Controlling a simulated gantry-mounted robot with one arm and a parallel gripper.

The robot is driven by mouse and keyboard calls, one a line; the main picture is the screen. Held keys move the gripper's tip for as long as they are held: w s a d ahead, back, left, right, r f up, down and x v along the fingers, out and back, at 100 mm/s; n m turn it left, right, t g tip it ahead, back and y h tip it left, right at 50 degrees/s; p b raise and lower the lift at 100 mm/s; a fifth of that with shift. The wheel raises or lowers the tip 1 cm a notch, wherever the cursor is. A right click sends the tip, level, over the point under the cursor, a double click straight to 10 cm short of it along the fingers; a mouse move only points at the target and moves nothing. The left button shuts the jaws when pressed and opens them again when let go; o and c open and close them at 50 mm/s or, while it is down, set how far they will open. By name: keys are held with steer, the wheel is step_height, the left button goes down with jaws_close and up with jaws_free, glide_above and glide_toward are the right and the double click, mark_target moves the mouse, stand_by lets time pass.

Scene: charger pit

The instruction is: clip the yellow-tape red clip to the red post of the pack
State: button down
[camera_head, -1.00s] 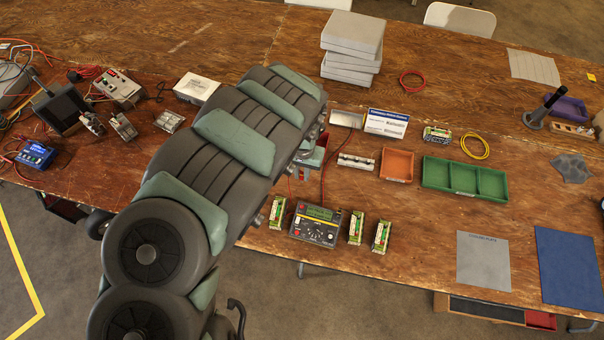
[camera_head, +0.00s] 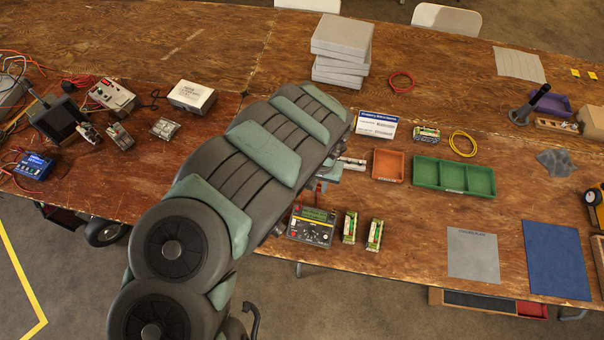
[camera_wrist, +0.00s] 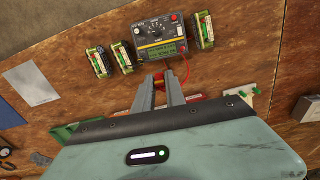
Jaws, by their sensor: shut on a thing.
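My gripper (camera_wrist: 162,92) shows in the wrist view with its two fingers close together around a small red piece (camera_wrist: 159,79), which appears to be the red clip. Its yellow tape cannot be made out. A red lead (camera_wrist: 183,66) runs from there toward the dark charger (camera_wrist: 158,40). The charger also shows in the head view (camera_head: 311,226). Green-and-white packs stand on both sides of the charger: two (camera_wrist: 97,61) (camera_wrist: 122,58) on its left and one (camera_wrist: 202,31) on its right in the wrist view. No red post can be made out.
An orange tray (camera_head: 388,165) and a green compartment tray (camera_head: 453,177) lie right of my arm. Another pack (camera_head: 426,133) stands behind them, near a yellow cable loop (camera_head: 463,144). A white sign (camera_head: 377,125) stands close to my arm.

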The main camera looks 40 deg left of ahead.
steer(key=w+d+f+b, duration=0.15)
steer(key=w+d, duration=0.25)
steer(key=d, duration=0.7)
steer(key=w+d+r+b, duration=0.15)
steer(key=w+d, duration=0.25)
steer(key=d, duration=0.8)
step_height(320, 180, down, 14)
steer(key=b, duration=1)
steer(key=shift+a+r+b, duration=0.15)
steer(key=shift+a+b, duration=0.15)
steer(key=shift+a, duration=0.05)
steer(key=shift+f+b, duration=2.75)
steer(key=shift+f, duration=0.75)
steer(key=shift+f, duration=0.2)
steer(key=c, duration=1.3)
jaws_free()
